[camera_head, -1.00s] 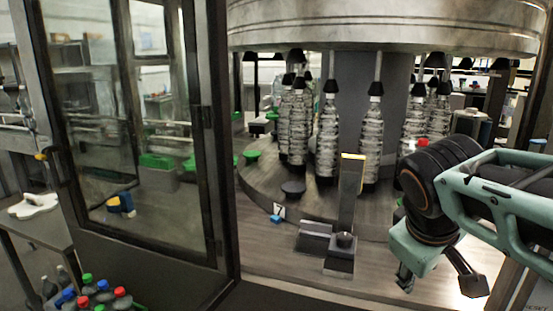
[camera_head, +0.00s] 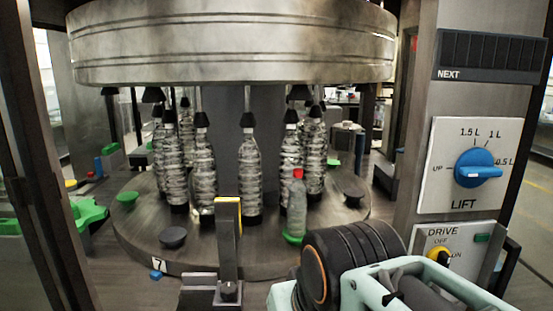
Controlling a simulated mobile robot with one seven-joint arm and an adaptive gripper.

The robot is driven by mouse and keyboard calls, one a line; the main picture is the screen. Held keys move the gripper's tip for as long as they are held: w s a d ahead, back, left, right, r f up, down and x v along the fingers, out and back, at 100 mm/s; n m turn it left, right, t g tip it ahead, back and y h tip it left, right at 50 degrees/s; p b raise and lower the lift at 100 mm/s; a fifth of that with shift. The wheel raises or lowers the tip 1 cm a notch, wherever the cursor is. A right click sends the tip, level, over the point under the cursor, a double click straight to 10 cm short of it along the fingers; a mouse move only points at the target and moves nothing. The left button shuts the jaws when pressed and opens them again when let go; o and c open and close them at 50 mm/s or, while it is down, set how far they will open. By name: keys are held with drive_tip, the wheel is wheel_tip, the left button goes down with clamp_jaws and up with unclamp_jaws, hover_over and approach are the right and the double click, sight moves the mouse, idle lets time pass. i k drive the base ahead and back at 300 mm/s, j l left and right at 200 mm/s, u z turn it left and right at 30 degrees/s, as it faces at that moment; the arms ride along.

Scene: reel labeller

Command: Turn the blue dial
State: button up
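The blue dial (camera_head: 477,168) is on a white panel (camera_head: 440,195) marked LIFT, on the metal post at the right. The panel has marks UP, 1.5 L, 1 L and 0.5 L around the dial. The dial's handle lies nearly level, with its white line toward the right, near the 0.5 L mark. My arm shows at the bottom right, below and left of the dial and apart from it. My gripper is out of the picture, below the lower edge.
The rotary table (camera_head: 140,210) at left carries several clear bottles and a red-capped bottle (camera_head: 297,205). A short post (camera_head: 228,240) stands in front. My arm partly covers the DRIVE panel.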

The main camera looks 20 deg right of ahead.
sight(475, 167)
drive_tip(key=k+l+z, duration=0.1)
drive_tip(key=l+z, duration=0.25)
drive_tip(key=z, duration=0.15)
drive_tip(key=l+z, duration=0.3)
drive_tip(key=z, duration=0.15)
